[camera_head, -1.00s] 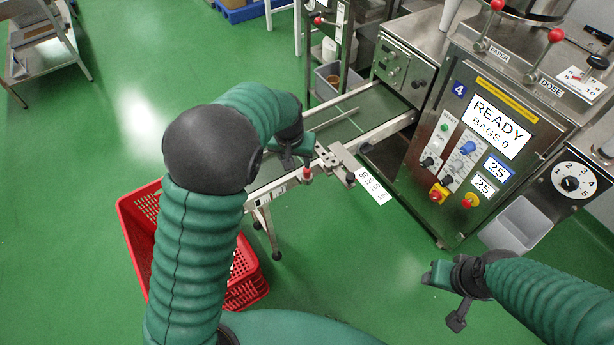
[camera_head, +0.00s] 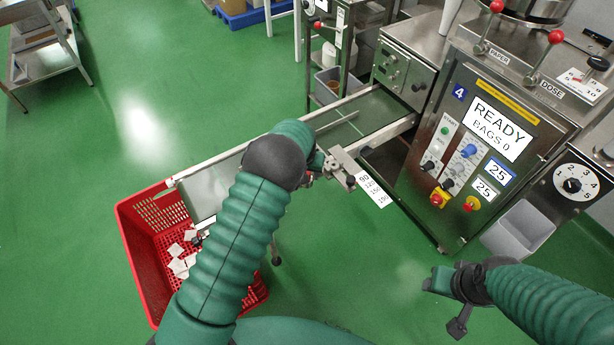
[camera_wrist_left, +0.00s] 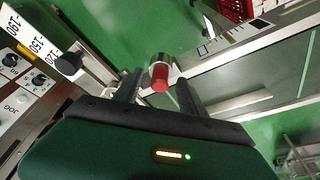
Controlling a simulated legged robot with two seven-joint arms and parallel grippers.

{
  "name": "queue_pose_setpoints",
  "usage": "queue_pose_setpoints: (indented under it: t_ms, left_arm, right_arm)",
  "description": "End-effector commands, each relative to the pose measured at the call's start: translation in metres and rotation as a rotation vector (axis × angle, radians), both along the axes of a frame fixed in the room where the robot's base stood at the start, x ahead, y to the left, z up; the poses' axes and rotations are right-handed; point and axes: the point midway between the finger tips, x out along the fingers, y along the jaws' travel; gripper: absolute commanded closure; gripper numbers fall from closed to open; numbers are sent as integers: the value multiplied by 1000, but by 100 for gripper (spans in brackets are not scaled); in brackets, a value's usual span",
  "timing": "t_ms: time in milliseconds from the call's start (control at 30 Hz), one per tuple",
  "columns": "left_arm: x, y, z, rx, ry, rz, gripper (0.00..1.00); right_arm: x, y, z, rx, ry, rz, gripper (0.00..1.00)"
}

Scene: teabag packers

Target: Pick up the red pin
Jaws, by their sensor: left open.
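The red pin (camera_wrist_left: 160,76) has a red end and a metal body. In the left wrist view it stands between the two dark fingers of my left gripper (camera_wrist_left: 157,88), which are open with a gap on each side of it. In the head view my left arm hides the pin and most of that gripper, at the conveyor's near rail. My right gripper (camera_head: 446,298) hangs over the green floor at the lower right, apart from everything; its jaw opening is unclear.
The conveyor (camera_head: 365,112) runs from the steel machine (camera_head: 470,160) towards a red crate (camera_head: 150,265) holding several white bags. A numbered scale plate (camera_head: 374,188) sits beside the rail. A grey bin (camera_head: 519,230) is at the right. Floor between is clear.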

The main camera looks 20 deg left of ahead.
Motion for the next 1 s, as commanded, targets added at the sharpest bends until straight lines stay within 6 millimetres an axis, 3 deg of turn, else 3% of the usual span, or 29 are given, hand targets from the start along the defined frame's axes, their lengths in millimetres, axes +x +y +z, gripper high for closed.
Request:
queue_pose_setpoints:
  t_ms: [267,633,1000]
  left_arm:
    - [2,0,-8,0,-2,0,52]
    - [2,0,-8,0,-1,0,99]
    - [2,0,-7,-1,-1,0,100]
  right_arm:
    - [0,0,-1,0,0,0,51]
    - [0,0,-1,0,0,0,51]
    - [0,0,0,0,0,0,51]
